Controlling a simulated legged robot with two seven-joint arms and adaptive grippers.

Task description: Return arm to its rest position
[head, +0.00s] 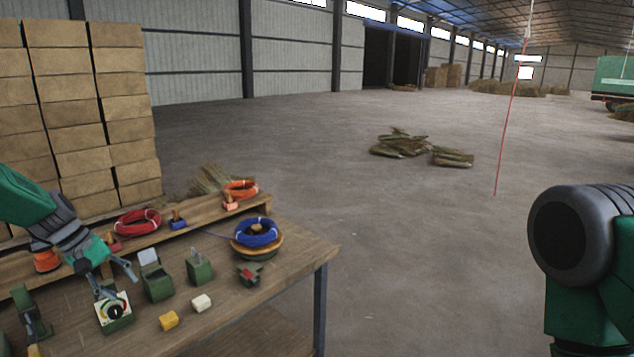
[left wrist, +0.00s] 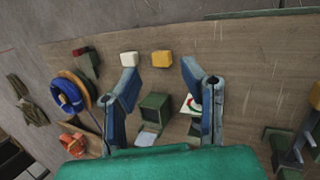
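My left gripper (head: 118,278) is above the left part of the wooden workbench (head: 262,292), close to a dial box (head: 115,312) with a white face and black knob. In the left wrist view its two fingers (left wrist: 166,92) are spread apart with nothing held between them. A green switch box (left wrist: 153,113) shows below and between the fingers. The dial box is partly hidden behind one finger in that view. My right arm (head: 580,240) shows at the right edge of the head view, but its gripper is outside the frame.
A blue wire coil (head: 256,233) sits on a round wooden spool at the bench's right end. Red (head: 138,222) and orange (head: 241,189) coils lie on the back shelf. Yellow (head: 168,320) and white (head: 201,303) blocks lie in front. Stacked boxes (head: 85,110) stand behind; the floor at right is mostly open.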

